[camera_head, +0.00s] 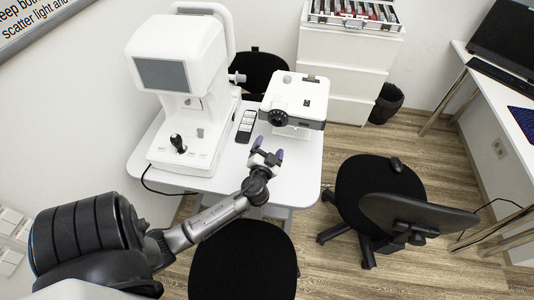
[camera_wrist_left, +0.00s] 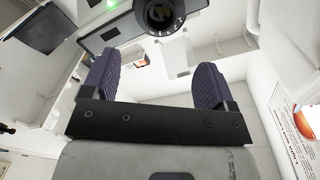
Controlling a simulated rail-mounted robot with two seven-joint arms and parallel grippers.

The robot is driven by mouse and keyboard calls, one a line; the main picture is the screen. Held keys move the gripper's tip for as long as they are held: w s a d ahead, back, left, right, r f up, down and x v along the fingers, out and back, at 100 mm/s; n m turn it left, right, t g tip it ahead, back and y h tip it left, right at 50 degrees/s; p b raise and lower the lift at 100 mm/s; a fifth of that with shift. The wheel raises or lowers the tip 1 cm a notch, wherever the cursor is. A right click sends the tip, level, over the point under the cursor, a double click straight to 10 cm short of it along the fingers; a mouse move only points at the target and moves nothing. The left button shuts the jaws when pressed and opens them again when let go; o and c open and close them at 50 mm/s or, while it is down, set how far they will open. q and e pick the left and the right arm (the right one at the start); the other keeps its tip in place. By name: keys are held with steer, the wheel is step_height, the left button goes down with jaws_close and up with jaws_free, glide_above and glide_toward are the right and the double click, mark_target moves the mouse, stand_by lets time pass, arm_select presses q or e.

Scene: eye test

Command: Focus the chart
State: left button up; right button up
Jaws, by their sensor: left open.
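The white chart projector (camera_head: 300,97) stands on the white table (camera_head: 305,165), with its round black lens ring (camera_head: 278,118) facing the front left. The lens ring also shows at the top of the left wrist view (camera_wrist_left: 160,14), beyond and between the fingers. My left gripper (camera_head: 268,149) is open and empty, with purple finger pads. It is in front of the projector, a little below the lens ring in the picture, and appears apart from it. No projected chart can be made out. My right gripper is not in view.
A large white eye instrument (camera_head: 180,60) with a screen and joystick stands left of the projector. A remote (camera_head: 246,125) lies between them. Black stools (camera_head: 245,262) and a black chair (camera_head: 375,190) stand around the table. A drawer cabinet (camera_head: 345,65) is behind.

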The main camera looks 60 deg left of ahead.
arm_select(q)
steer(key=shift+v, duration=1.25)
